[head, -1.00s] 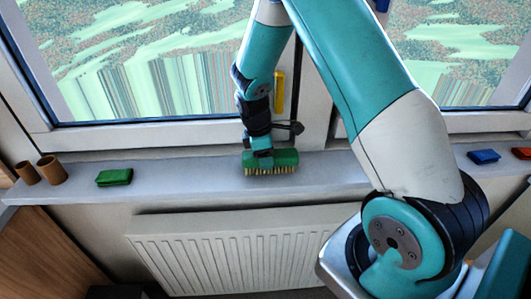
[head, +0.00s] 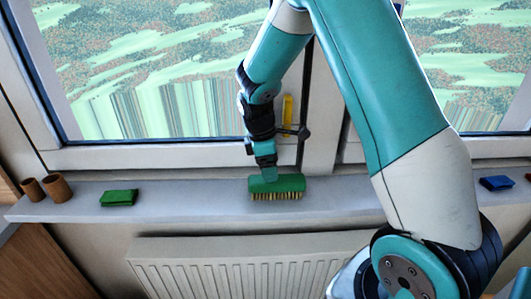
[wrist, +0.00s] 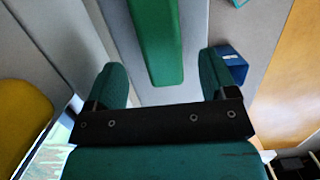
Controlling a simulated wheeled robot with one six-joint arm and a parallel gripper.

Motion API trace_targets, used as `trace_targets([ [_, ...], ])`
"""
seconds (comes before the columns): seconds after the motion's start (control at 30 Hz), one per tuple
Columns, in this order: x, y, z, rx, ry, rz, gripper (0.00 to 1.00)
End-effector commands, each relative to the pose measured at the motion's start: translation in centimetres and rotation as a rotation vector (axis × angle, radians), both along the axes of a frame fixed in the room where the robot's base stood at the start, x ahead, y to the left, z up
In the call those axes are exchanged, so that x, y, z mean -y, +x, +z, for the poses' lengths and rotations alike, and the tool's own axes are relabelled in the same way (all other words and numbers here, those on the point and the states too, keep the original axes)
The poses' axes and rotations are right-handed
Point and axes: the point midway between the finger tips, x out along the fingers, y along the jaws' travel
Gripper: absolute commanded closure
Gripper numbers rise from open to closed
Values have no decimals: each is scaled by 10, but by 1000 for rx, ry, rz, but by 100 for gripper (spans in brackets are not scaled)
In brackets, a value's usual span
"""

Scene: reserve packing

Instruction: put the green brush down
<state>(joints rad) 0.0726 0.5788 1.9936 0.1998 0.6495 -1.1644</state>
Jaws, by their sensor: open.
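The green brush (head: 277,184) lies lengthwise on the grey windowsill (head: 350,200), bristles down. My gripper (head: 265,170) is above its left half, pointing down. In the wrist view the brush's green back (wrist: 160,38) shows between the two spread fingers of my gripper (wrist: 162,78). Gaps show on both sides, so the jaws are open and do not grip it. The bristles are hidden in the wrist view.
Two brown cups (head: 57,188) and a folded green cloth (head: 119,197) stand left on the sill. A blue cloth (head: 496,183) lies far right. A yellow window handle (head: 287,110) is behind my gripper. A radiator (head: 240,265) is below.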

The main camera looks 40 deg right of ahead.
Motion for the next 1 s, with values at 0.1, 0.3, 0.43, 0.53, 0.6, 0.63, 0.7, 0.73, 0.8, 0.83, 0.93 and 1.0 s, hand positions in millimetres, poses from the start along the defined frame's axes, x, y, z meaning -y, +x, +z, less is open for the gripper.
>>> trace_targets([
  [0.1,-4,4,24,7,0,1,22],
  [0.3,-9,7,55,4,-1,1,22],
  [0.43,-17,3,68,15,9,-6,22],
  [0.53,-48,-14,86,59,55,-39,22],
  [0.6,-81,-38,101,102,116,-83,22],
  [0.63,-97,-52,108,118,149,-105,22],
  [0.7,-132,-88,120,138,231,-162,22],
  [0.73,-145,-104,124,141,265,-187,22],
  [0.8,-172,-142,132,135,341,-244,22],
  [0.83,-182,-157,135,127,370,-265,22],
  [0.93,-204,-199,140,97,445,-326,22],
  [1.0,-212,-218,142,77,475,-354,22],
])
